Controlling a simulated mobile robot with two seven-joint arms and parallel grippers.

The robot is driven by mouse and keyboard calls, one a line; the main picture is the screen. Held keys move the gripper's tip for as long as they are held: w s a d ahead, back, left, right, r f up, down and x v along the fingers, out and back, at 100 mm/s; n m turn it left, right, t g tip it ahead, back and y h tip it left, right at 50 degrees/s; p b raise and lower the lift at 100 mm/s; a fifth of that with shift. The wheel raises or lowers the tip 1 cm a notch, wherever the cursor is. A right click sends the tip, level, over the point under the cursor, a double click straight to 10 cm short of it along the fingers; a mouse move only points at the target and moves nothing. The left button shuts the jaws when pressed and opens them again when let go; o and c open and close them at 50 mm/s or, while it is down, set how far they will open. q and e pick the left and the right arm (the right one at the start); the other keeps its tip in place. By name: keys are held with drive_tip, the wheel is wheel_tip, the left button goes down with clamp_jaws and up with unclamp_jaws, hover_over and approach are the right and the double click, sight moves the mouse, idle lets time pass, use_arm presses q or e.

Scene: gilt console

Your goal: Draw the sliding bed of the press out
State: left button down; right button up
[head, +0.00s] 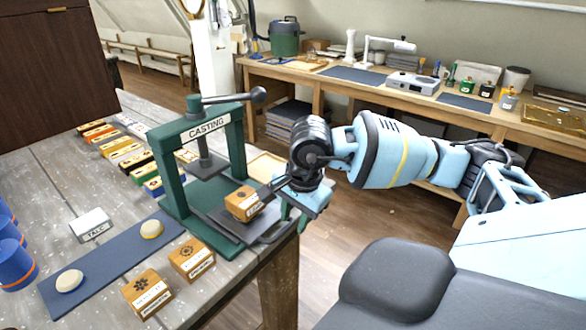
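The green press (240,146) with a "CASTING" sign stands at the table's right edge. Its dark sliding bed (218,222) lies at the base, reaching toward the table edge, with a dark bar handle (275,238) at its near right end. A wooden box (236,209) with a dark emblem sits on the bed, right of the ram plate. My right gripper (264,194) comes in from the right, its dark fingers at the box's right side above the handle. Whether they grip the box is unclear. My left gripper is out of view.
Two similar wooden boxes (192,259) stand on the table before the press. A blue mat (107,264) with two pale round pieces, a "TALC" block (91,225) and blue cups (14,262) are to the left. Coloured boxes (123,150) line the back. Floor is open right of the table.

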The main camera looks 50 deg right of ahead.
drive_tip(key=shift+r, duration=0.3)
wheel_tip(320, 180, up, 7)
drive_tip(key=s, duration=0.1)
drive_tip(key=shift+s, duration=0.15)
idle(0.6)
